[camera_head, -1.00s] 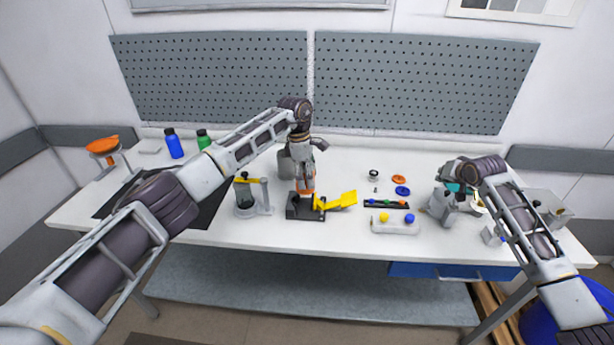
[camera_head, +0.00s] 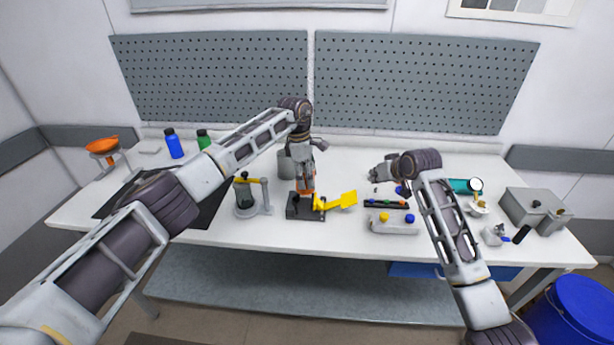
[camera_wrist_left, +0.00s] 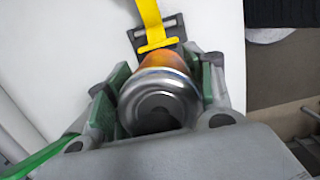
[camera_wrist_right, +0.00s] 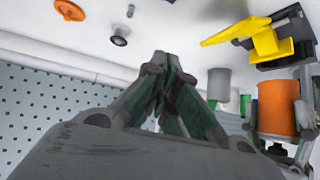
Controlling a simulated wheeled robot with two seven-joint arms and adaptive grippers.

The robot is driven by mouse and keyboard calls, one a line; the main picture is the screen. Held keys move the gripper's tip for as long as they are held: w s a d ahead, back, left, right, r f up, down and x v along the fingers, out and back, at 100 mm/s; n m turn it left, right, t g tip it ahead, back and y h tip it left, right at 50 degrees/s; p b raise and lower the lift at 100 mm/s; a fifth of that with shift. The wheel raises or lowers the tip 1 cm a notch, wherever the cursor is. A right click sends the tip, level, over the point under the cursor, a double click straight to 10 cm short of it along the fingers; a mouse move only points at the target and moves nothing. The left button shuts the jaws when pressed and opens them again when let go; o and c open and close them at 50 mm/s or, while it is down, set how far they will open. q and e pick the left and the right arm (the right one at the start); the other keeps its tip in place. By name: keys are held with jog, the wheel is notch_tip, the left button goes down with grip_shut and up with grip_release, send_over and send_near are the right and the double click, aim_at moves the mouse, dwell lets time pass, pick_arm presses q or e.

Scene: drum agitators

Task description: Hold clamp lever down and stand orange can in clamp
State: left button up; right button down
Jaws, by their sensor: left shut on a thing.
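The orange can (camera_head: 306,184) is upright in my left gripper (camera_head: 305,188), whose fingers are on both sides of it. The left wrist view shows the can's round metal end (camera_wrist_left: 160,105). The clamp has a black base (camera_head: 298,212) and a yellow lever (camera_head: 342,201) that slopes up to the right. In the right wrist view a small gap shows between the can (camera_wrist_right: 278,105) and the clamp base (camera_wrist_right: 287,45). My right gripper (camera_wrist_right: 165,62) is shut and empty, to the right of and behind the lever (camera_wrist_right: 238,31).
A tray with coloured balls (camera_head: 394,226) and a black strip (camera_head: 378,204) lie to the right. Grey boxes (camera_head: 530,205) stand far right.

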aim_at(307, 188)
jog(key=s+a+r+n+y, duration=0.1)
jog(key=s+a+r+n, duration=0.1)
jog(key=a, duration=0.6)
jog(key=shift+s+r+n+g, duration=0.2)
jog(key=shift+s+n+g, duration=0.1)
jog(key=shift+s+n, duration=0.15)
jog(key=shift+f, duration=0.2)
jog(key=shift+f, duration=3.1)
jog(key=shift+s+f, duration=0.1)
jog(key=shift+f, duration=2.2)
pick_arm(q)
jog(key=shift+f, duration=0.35)
jog(key=shift+f, duration=0.35)
jog(key=shift+f, duration=0.4)
jog(key=shift+f, duration=1.5)
